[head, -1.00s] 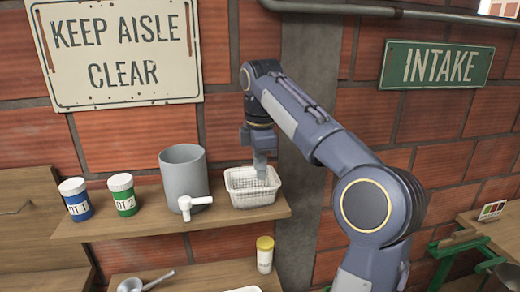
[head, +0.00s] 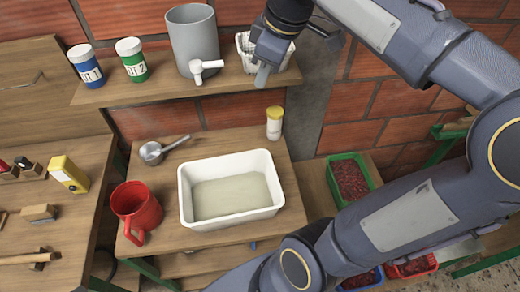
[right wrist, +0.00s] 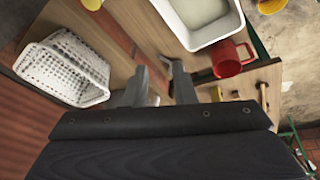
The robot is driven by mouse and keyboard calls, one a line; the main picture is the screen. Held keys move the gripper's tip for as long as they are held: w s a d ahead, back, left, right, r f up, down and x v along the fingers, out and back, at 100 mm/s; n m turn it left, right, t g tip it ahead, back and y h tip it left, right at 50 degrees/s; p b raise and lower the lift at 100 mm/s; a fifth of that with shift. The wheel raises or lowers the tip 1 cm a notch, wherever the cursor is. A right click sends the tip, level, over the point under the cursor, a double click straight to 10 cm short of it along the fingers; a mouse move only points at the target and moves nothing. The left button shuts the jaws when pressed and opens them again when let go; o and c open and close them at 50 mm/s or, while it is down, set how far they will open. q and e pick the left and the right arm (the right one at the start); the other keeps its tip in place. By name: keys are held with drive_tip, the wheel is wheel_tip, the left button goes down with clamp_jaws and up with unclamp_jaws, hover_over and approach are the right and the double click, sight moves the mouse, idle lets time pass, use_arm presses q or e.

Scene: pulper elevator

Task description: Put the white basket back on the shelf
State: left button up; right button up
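The white basket (head: 244,44) stands on the upper wall shelf (head: 150,93), at its right end beside the grey tank. In the head view my right gripper (head: 263,76) is in front of it and hides part of it. In the right wrist view the basket (right wrist: 68,70) is at the left, apart from the fingers. The right gripper's two fingers (right wrist: 160,84) are spread with nothing between them. My left gripper is in neither current view.
Two labelled jars (head: 131,60) and the grey tank (head: 194,40) with a white tap share the shelf. Below are a white tub of liquid (head: 186,205), a red mug (head: 137,208), a metal scoop (head: 152,152) and a yellow-lidded bottle (head: 274,124). Crates (head: 350,180) stand at right.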

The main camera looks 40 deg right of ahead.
drive_tip(key=s+a+f+m+t+y, duration=0.1)
drive_tip(key=s+a+f+m, duration=0.3)
drive_tip(key=f, duration=0.4)
drive_tip(key=s+a+f+m+t+y, duration=0.1)
drive_tip(key=s+a+f+m+y, duration=0.1)
drive_tip(key=s+a+f+m, duration=0.2)
drive_tip(key=s+a+f+b, duration=0.1)
drive_tip(key=s+a+f, duration=0.1)
drive_tip(key=s+f, duration=0.1)
drive_tip(key=shift+s+a+f, duration=0.25)
drive_tip(key=shift+s+f, duration=0.1)
drive_tip(key=shift+f, duration=0.35)
idle(1.0)
